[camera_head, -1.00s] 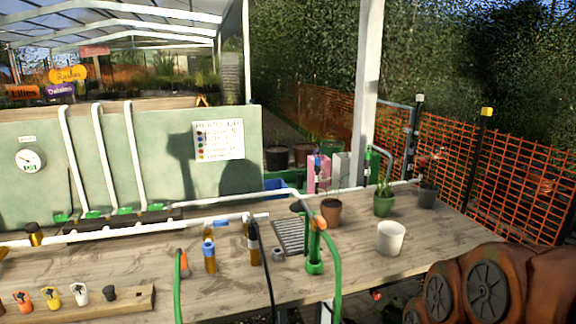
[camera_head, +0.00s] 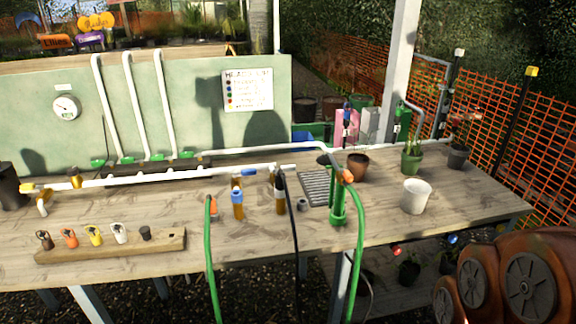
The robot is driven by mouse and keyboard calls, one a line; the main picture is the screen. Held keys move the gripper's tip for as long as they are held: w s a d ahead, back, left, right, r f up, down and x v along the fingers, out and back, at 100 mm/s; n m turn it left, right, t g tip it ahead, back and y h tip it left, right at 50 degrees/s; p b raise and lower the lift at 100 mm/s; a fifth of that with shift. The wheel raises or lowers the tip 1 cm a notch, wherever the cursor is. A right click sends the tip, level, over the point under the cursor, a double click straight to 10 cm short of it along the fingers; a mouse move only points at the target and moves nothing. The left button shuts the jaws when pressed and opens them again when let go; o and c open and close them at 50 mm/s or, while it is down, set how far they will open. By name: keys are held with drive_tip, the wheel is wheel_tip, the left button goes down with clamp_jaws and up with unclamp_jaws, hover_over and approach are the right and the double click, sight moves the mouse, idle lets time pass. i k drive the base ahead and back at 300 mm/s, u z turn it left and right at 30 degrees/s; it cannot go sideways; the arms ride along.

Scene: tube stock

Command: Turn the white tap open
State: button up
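A small tap-like piece with a white top (camera_head: 119,233) stands on a wooden block (camera_head: 165,243) at the front left of the bench. Beside it stand similar brown, orange and yellow pieces and a dark stub. On the white pipe (camera_head: 150,178) behind, a brass fitting with a pale top (camera_head: 279,190) has a black hose against it; its handle is too small to make out. A blue-topped brass tap (camera_head: 238,195) is left of it. My gripper is out of view; only brown-orange rounded links of my arm show at lower right.
The wooden bench (camera_head: 120,268) has a clear strip along its front. Green hoses (camera_head: 209,260) and the black hose hang over its front edge. A white pot (camera_head: 415,196), other pots and a green upright fitting (camera_head: 338,205) stand right. A green panel (camera_head: 190,100) backs the bench.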

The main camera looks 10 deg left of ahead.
sight(293, 167)
drive_tip(key=u, duration=0.6)
drive_tip(key=i, duration=0.75)
drive_tip(key=z, duration=0.05)
